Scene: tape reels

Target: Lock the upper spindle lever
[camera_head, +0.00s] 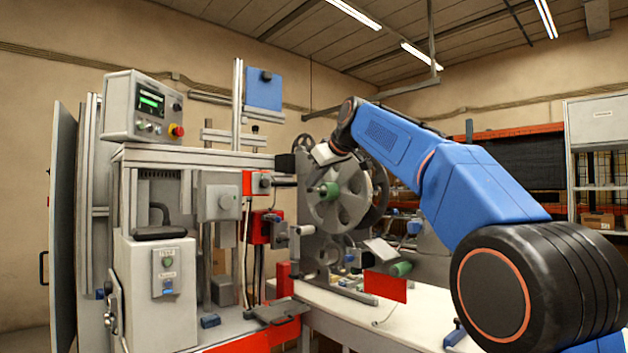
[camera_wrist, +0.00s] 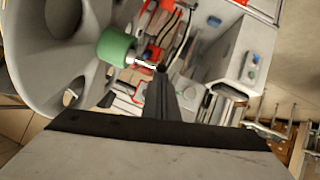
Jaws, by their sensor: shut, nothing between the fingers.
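The upper spindle has a green hub (camera_head: 330,192) at the centre of a grey spoked reel (camera_head: 352,205). In the wrist view the green hub (camera_wrist: 116,46) is at the upper left, in front of the large grey reel (camera_wrist: 60,60). A short silver lever (camera_wrist: 142,63) sticks out from the hub to the right. My gripper (camera_wrist: 162,80) is shut and empty, its dark fingers pointing up the wrist picture. The fingertips appear right by the lever's outer end; I cannot tell whether they touch. In the head view my gripper's grey body (camera_head: 325,153) is just above the hub; its fingertips are not clear.
A lower green spindle (camera_head: 401,269) and a red plate (camera_head: 385,287) are below, by the white tabletop (camera_head: 400,325). A machine with a control box (camera_head: 143,108) and red blocks (camera_head: 257,183) stands left, close to the reel.

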